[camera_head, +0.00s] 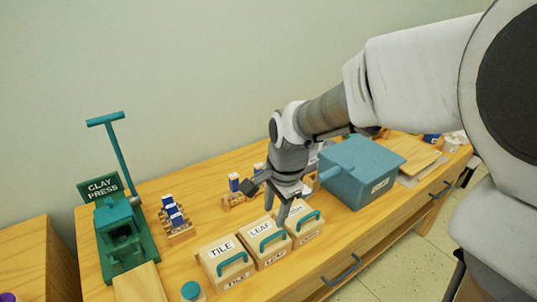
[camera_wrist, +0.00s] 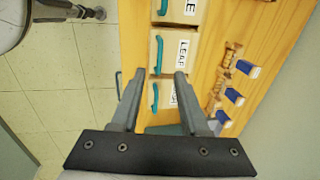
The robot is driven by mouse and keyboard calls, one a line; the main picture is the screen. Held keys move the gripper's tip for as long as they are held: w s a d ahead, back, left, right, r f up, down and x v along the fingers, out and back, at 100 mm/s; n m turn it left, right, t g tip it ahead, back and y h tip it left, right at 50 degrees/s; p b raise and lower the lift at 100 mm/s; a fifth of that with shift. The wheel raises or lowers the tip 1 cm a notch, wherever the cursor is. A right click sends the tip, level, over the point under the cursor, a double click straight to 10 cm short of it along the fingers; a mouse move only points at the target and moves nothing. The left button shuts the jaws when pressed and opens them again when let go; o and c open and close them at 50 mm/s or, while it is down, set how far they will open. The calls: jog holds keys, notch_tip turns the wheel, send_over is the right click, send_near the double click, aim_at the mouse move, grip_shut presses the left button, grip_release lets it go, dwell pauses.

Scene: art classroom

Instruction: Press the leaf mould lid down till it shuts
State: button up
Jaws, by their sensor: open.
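The leaf mould (camera_head: 267,253) is a pale wooden box with a lid labelled LEAF (camera_head: 258,229) and a teal handle; it is the middle one of three boxes. I cannot tell how far its lid stands up. In the wrist view the LEAF box (camera_wrist: 172,67) lies just beyond my fingertips. My gripper (camera_head: 277,208) is open and empty, pointing down above the row, near the LEAF box and the right-hand box. In the wrist view my gripper (camera_wrist: 158,80) has its fingers apart, with the right-hand box between and below them.
The TILE box (camera_head: 226,261) stands left of LEAF; the right-hand box (camera_head: 305,224) has its label partly covered by my gripper. A blue box (camera_head: 360,170) stands further right. A green clay press (camera_head: 125,240) is at the left. Small wooden racks (camera_head: 176,222) stand behind the row.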

aim_at(269, 238)
jog(key=f, duration=0.3)
jog(key=w+f+b, duration=0.1)
jog(key=f, duration=0.3)
jog(key=a+f+b, duration=0.1)
jog(key=f, duration=0.2)
jog(key=shift+w+a+f, duration=0.1)
jog(key=shift+w+f, duration=0.1)
jog(key=shift+w, duration=0.2)
grip_shut()
dwell(0.8)
